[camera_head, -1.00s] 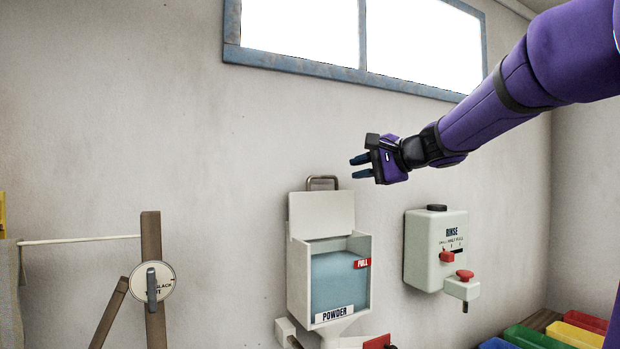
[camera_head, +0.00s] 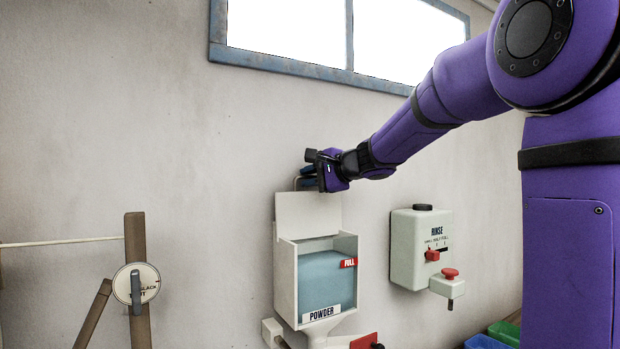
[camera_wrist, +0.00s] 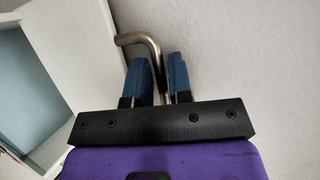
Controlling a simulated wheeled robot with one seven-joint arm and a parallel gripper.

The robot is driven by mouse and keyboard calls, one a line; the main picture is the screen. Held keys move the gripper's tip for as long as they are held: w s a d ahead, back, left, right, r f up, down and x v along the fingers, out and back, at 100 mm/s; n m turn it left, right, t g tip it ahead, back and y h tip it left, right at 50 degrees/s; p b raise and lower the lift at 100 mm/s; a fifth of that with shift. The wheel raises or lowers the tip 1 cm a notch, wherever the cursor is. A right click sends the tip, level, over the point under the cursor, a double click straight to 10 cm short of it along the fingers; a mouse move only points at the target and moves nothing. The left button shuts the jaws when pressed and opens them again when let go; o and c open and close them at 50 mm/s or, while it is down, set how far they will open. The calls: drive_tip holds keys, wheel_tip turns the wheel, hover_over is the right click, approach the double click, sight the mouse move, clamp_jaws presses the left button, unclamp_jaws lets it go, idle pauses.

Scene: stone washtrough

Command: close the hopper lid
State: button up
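The hopper (camera_head: 286,285) is a white wall box labelled POWDER, with blue inside its open front and a red FULL tag. Its lid (camera_head: 308,214) stands raised and upright above the box, so the hopper is open. A bent metal handle (camera_head: 297,183) sits on the lid's top edge, partly hidden by my gripper. My gripper (camera_head: 308,175) is at this handle. In the wrist view, the blue fingers (camera_wrist: 162,80) are close together with the metal handle (camera_wrist: 143,39) between them, and appear shut on it. The hopper also shows at left in the wrist view (camera_wrist: 90,50).
A white RINSE dispenser (camera_head: 408,250) with red knobs is on the wall to the right. Below the hopper is a spout with a red part (camera_head: 364,341). A wooden post with a dial (camera_head: 136,284) stands left. Coloured bins (camera_head: 503,332) are lower right.

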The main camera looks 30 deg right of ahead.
clamp_jaws()
drive_tip(key=shift+s, duration=0.15)
